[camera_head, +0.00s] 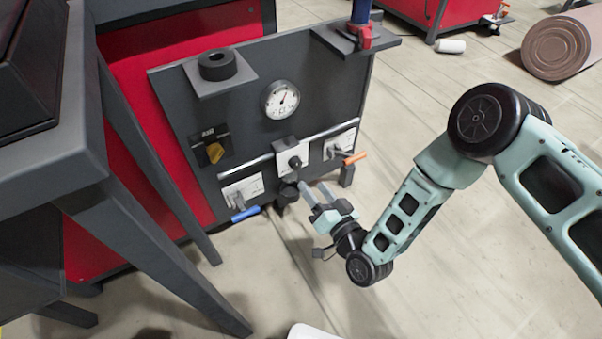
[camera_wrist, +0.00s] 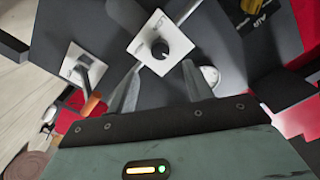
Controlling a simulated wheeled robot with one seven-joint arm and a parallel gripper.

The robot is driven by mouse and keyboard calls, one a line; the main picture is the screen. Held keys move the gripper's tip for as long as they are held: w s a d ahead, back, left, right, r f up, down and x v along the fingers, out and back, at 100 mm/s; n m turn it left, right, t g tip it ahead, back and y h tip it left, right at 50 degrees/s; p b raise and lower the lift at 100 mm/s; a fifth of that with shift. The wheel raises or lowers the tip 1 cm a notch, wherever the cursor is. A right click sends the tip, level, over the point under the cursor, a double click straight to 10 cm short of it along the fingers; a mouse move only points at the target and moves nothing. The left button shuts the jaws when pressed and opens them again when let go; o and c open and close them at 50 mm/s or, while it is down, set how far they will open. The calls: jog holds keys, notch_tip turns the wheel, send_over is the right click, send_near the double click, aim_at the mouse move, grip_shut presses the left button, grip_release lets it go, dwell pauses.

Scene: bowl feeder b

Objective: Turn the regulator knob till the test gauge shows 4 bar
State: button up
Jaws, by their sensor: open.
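The regulator knob (camera_head: 295,162) is a small black knob on a white plate at the lower middle of the dark panel. It also shows in the wrist view (camera_wrist: 160,49), with a pale mark on its face. The test gauge (camera_head: 281,99) is a round white dial above it. Its needle points up and to the right, but the numbers are too small to read. My gripper (camera_head: 312,185) is open and empty, in front of and below the knob. In the wrist view the fingers (camera_wrist: 162,66) point toward the knob, one on each side of its plate's lower corner, apart from the knob.
White-plated valves with a blue handle (camera_head: 245,213) and an orange handle (camera_head: 355,158) flank the knob. A horizontal pipe (camera_head: 262,151) crosses the panel. A dark table leg (camera_head: 150,238) stands at left.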

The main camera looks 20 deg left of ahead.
aim_at(297, 166)
jog(key=b+x, duration=0.2)
jog(key=x, duration=0.5)
jog(key=shift+w+a, duration=0.15)
jog(key=shift+a, duration=0.1)
jog(key=shift+c, duration=0.3)
jog(key=c, duration=0.9)
